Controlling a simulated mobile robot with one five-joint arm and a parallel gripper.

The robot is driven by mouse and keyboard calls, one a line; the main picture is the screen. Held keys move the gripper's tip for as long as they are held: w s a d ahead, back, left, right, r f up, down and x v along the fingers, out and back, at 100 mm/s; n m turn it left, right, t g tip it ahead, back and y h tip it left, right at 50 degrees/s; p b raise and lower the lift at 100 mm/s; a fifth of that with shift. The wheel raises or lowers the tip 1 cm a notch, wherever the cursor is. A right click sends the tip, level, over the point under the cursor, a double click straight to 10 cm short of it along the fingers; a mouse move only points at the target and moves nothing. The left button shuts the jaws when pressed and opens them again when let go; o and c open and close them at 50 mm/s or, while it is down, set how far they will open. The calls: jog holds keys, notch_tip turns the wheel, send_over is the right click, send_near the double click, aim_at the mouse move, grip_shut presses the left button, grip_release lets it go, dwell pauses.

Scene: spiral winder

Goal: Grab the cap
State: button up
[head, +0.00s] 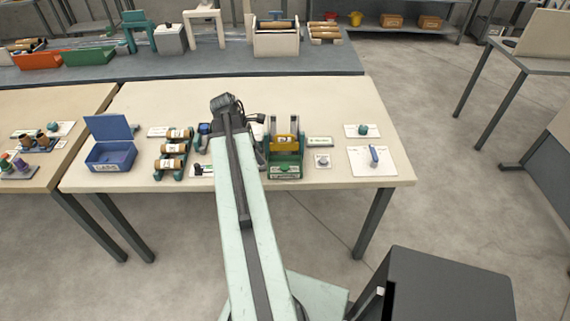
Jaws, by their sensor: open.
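An open blue box (109,157) with a raised lid and a label that seems to read "CAPS" stands at the left of the cream table (135,110). I cannot make out a cap inside it. A small teal rounded piece (363,130) sits on a white card at the table's right; I cannot tell whether it is a cap. My arm reaches up over the table's middle, its dark joint near the back half. My gripper's jaws cannot be made out; the arm seems to hide them.
Brown rolls on a green rack (173,150) stand right of the box. A green and yellow device (285,155) is right of my arm. A blue-handled item (374,156) lies on a white card. A grey bench (200,70) runs behind. The table's back right is clear.

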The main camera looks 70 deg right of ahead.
send_near(283, 167)
jog(key=shift+n, duration=0.3)
jog(key=b+x, duration=0.7)
jog(key=x, duration=0.1)
jog(key=shift+d+f+b, duration=0.1)
jog(key=shift+f+b, duration=0.05)
jog(key=shift+b, duration=0.25)
jog(key=shift+r, duration=0.2)
grip_shut()
